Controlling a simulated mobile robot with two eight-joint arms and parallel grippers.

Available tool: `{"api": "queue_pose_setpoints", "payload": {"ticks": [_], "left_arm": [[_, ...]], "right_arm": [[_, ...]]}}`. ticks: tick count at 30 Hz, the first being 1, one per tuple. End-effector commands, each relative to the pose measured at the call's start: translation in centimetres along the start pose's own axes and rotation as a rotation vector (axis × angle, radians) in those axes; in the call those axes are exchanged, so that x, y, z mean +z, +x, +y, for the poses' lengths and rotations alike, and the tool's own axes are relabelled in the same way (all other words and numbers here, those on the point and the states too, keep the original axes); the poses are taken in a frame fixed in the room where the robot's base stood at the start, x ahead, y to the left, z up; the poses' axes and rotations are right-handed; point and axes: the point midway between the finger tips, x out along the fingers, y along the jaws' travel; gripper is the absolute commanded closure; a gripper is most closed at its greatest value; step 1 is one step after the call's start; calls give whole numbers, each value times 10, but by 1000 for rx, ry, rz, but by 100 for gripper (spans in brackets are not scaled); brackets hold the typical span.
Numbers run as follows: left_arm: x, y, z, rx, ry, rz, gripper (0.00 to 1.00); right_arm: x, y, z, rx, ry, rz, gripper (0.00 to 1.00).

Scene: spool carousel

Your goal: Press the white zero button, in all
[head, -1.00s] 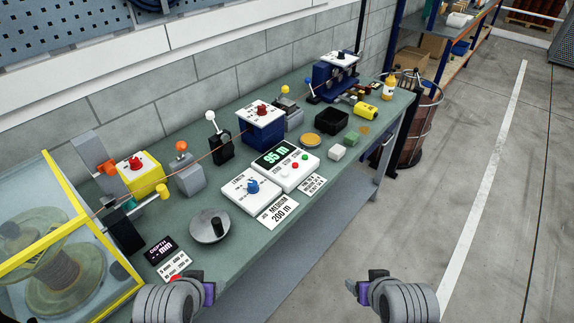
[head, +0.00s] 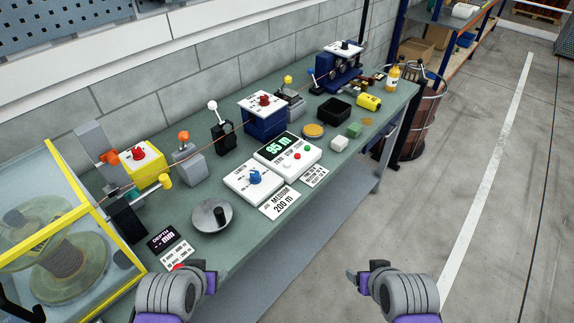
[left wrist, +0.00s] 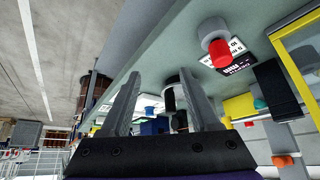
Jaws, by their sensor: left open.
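The counter box (head: 270,165) is white with a green display reading 95 m. Its sloped top carries a small white button (head: 286,162), a red button (head: 297,156) and a green button (head: 307,148); their lettering is too small to read for sure. My left gripper (head: 204,278) is near the bench's front edge, well short of the box and touching nothing. In the left wrist view its two fingers (left wrist: 158,100) stand apart and empty. My right gripper (head: 360,278) is over the floor in front of the bench, away from everything; its jaws are unclear.
A white box with a blue knob (head: 254,180) adjoins the counter box. A grey dial (head: 212,216) and a red mushroom button (left wrist: 220,52) lie near my left gripper. A yellow-framed enclosure (head: 65,255) stands at left. The floor at right is clear.

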Motion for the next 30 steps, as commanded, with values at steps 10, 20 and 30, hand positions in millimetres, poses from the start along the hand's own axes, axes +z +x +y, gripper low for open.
{"api": "queue_pose_setpoints", "payload": {"ticks": [10, 20, 30], "left_arm": [[0, 0, 0, 0, 0, 0, 97], [0, 0, 0, 0, 0, 0, 100], [0, 0, 0, 0, 0, 0, 100]], "right_arm": [[0, 0, 0, 0, 0, 0, 29], [0, 0, 0, 0, 0, 0, 29], [0, 0, 0, 0, 0, 0, 29]]}}
